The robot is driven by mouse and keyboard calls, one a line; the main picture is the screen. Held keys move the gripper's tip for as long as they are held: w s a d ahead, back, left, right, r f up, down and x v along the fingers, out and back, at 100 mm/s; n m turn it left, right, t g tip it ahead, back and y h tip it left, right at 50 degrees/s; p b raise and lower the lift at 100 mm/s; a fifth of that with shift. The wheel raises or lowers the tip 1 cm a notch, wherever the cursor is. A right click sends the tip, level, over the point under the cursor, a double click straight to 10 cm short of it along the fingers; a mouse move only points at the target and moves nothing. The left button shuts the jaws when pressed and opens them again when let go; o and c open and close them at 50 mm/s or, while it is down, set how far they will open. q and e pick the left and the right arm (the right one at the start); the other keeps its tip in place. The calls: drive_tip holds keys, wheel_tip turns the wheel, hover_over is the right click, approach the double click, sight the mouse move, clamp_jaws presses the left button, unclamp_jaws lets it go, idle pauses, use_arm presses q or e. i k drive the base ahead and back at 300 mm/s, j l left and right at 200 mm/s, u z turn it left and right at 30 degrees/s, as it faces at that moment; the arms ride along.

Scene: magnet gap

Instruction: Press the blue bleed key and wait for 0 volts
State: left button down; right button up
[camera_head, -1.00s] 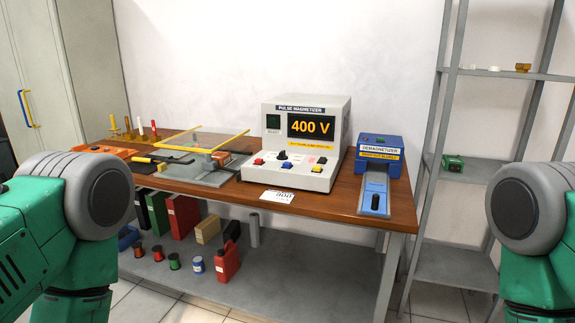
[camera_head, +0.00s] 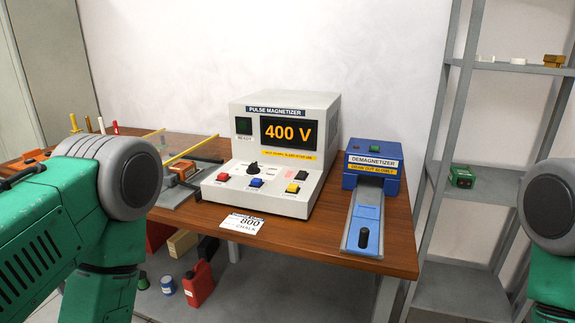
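The pulse magnetizer (camera_head: 272,155), a pale grey box with a sloped front panel, stands on the wooden bench. Its display (camera_head: 288,133) reads 400 V in orange. The blue bleed key (camera_head: 256,183) sits on the front panel between a red key (camera_head: 222,177) and a yellow key (camera_head: 292,188). A black knob (camera_head: 253,168) is above the blue key. Parts of my two green arms show at the left and right edges. Neither gripper is in view, and nothing touches the keys.
A blue demagnetizer (camera_head: 373,168) with a sloping track stands right of the magnetizer. A white card marked 800 (camera_head: 242,223) lies at the bench's front edge. A yellow-barred fixture (camera_head: 190,150) is at left. A grey shelf rack (camera_head: 466,190) stands at right.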

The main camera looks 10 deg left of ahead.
sight(256, 181)
drive_tip(key=i+l+z, duration=0.1)
drive_tip(key=i, duration=0.35)
drive_tip(key=i+l+z, duration=0.1)
drive_tip(key=i, duration=0.35)
